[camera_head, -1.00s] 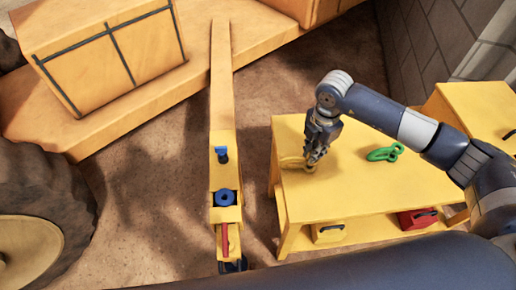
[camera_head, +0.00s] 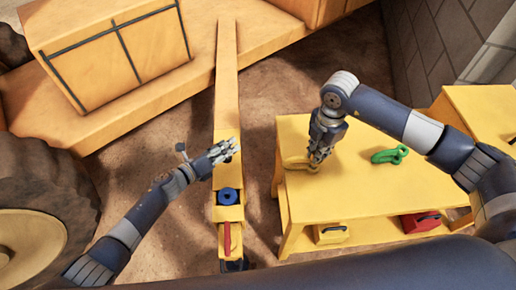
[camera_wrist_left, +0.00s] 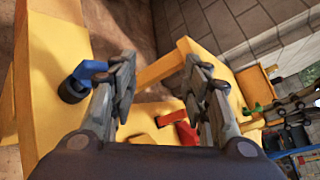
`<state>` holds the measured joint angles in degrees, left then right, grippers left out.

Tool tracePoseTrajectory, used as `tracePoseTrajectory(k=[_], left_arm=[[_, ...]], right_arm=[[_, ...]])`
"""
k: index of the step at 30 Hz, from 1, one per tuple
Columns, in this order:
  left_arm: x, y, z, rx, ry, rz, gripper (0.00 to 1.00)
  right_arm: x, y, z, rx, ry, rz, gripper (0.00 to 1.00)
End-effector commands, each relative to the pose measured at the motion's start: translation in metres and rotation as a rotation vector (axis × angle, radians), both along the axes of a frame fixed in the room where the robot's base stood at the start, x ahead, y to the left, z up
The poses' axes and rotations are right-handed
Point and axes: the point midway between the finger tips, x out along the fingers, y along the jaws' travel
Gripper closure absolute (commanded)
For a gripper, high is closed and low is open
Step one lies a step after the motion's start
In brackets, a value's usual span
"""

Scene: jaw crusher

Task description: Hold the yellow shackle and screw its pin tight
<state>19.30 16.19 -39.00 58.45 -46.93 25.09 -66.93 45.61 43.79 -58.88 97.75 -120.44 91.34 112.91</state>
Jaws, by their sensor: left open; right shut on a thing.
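The yellow shackle (camera_head: 296,163) lies on the yellow table top (camera_head: 345,207), near its left edge. My right gripper (camera_head: 318,160) is shut on it from above, and its fingers hide part of the shackle. The pin cannot be told apart here. My left gripper (camera_head: 232,148) is open and empty, over the long yellow beam to the left of the table. In the left wrist view its two fingers (camera_wrist_left: 160,95) stand wide apart with nothing between them.
A green shackle (camera_head: 388,155) lies on the table, right of my right gripper. The yellow beam (camera_head: 227,95) carries a blue round part (camera_head: 229,197) and a red part (camera_head: 227,238). A red box (camera_head: 421,222) sits on the lower shelf. A large tyre (camera_head: 45,190) stands at left.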

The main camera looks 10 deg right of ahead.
Motion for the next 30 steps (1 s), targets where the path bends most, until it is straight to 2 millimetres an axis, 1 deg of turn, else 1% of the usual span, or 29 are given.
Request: tracePoseTrajectory(k=[1, 3, 5, 6, 9, 12, 15, 20, 23, 30], left_arm=[[0.001, -0.022, 0.025, 0.047, -0.106, -0.123, 0.57], [-0.009, -0.051, 0.052, 0.114, -0.251, -0.312, 0.57], [-0.022, -0.07, 0.069, 0.169, -0.367, -0.471, 0.57], [-0.031, -0.08, 0.077, 0.202, -0.435, -0.567, 0.57], [-0.053, -0.093, 0.09, 0.276, -0.577, -0.779, 0.57], [-0.07, -0.097, 0.095, 0.329, -0.673, -0.934, 0.57], [-0.08, -0.096, 0.097, 0.359, -0.729, -1.03, 0.57], [-0.087, -0.102, 0.095, 0.373, -0.757, -1.084, 0.57], [-0.089, -0.114, 0.091, 0.37, -0.756, -1.085, 0.57], [-0.095, -0.157, 0.074, 0.369, -0.756, -1.082, 0.57]], right_arm=[[0.0, 0.0, 0.0, 0.0, 0.0, 0.0, 1.0], [0.0, 0.0, 0.0, 0.0, 0.0, 0.0, 1.0], [0.0, 0.0, 0.0, 0.0, 0.0, 0.0, 1.0], [0.0, 0.0, 0.0, 0.0, 0.0, 0.0, 1.0], [0.0, 0.0, 0.0, 0.0, 0.0, 0.0, 1.0], [0.0, 0.0, 0.0, 0.0, 0.0, 0.0, 1.0], [0.0, 0.0, 0.0, 0.0, 0.0, 0.0, 1.0], [0.0, 0.0, 0.0, 0.0, 0.0, 0.0, 1.0], [0.0, 0.0, 0.0, 0.0, 0.0, 0.0, 1.0], [0.0, 0.0, 0.0, 0.0, 0.0, 0.0, 1.0]])
